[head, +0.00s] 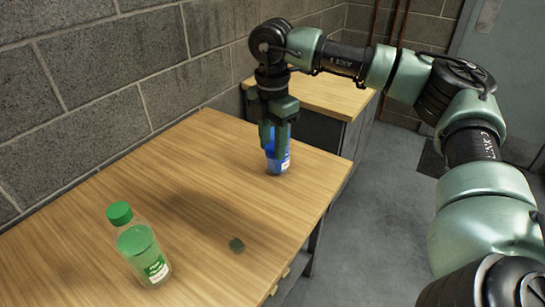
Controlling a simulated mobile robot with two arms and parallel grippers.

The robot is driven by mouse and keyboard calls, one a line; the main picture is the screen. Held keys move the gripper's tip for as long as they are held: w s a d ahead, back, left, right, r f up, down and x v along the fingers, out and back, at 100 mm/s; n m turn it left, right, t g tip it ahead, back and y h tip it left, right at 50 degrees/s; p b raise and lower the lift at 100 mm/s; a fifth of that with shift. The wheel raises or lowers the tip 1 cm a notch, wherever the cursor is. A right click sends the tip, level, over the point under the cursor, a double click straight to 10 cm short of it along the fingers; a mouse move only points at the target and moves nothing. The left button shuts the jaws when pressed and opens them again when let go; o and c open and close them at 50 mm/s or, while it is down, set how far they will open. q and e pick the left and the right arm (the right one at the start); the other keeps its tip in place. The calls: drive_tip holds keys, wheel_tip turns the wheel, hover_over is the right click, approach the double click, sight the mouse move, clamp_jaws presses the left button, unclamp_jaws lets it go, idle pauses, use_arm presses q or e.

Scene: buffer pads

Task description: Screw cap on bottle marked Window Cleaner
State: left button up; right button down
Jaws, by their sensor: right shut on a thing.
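A bottle with blue contents and a white label (283,166) stands upright near the far right end of the wooden table; its label is too small to read. My right gripper (277,140) points straight down over the top of this bottle and is shut on a blue cap, seen in part between the fingers. The fingers hide the bottle's neck, so I cannot tell how the cap sits on it. My left gripper is not in view.
A clear bottle with green contents (140,242) and a green cap (119,213) stands at the table's near left. A grey block wall runs behind; a wooden-topped cabinet (318,92) stands beyond.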

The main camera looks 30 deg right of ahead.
drive_tip(key=shift+r, duration=0.15)
drive_tip(key=shift+s+a+f+n, duration=0.15)
drive_tip(key=shift+a+f+n, duration=0.1)
drive_tip(key=shift+n, duration=0.45)
drive_tip(key=s+a+f+m, duration=1)
drive_tip(key=s+a+m, duration=0.2)
drive_tip(key=m, duration=0.9)
drive_tip(key=s, duration=0.2)
drive_tip(key=shift+s+a, duration=0.25)
drive_tip(key=shift+s, duration=0.05)
drive_tip(key=shift+d+f, duration=0.1)
drive_tip(key=shift+d, duration=0.05)
